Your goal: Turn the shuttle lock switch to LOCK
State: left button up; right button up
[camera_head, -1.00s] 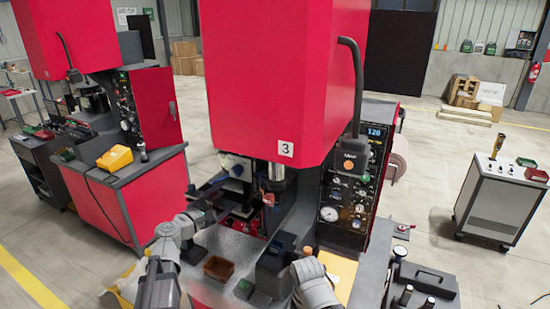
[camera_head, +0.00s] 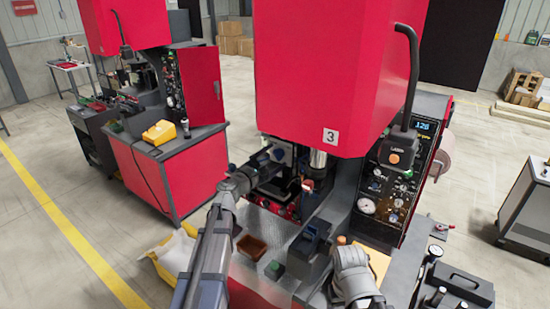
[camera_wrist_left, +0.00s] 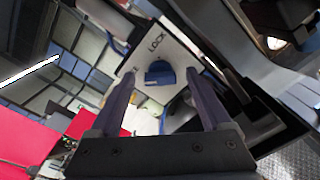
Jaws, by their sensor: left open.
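The shuttle lock switch shows in the left wrist view as a blue knob (camera_wrist_left: 159,73) on a white plate (camera_wrist_left: 178,47). The word LOCK is printed on the plate beside the knob. My left gripper (camera_wrist_left: 160,84) is open, with one finger on each side of the knob. I cannot tell whether the fingers touch it. In the head view my left gripper (camera_head: 270,157) reaches into the opening under the red press head and largely hides the switch. My right gripper is not in view; a grey part of my right arm shows at the lower right.
The red press head (camera_head: 325,75) marked 3 hangs above the work area. A gauge panel (camera_head: 385,185) stands to the right. A brown bin (camera_head: 251,247) sits on the metal deck below my left arm. A second red press (camera_head: 165,120) stands farther left.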

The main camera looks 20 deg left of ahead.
pick_arm(q)
jog(key=shift+w+d, duration=0.1)
jog(key=shift+w, duration=0.3)
jog(key=shift+c, duration=0.2)
grip_shut()
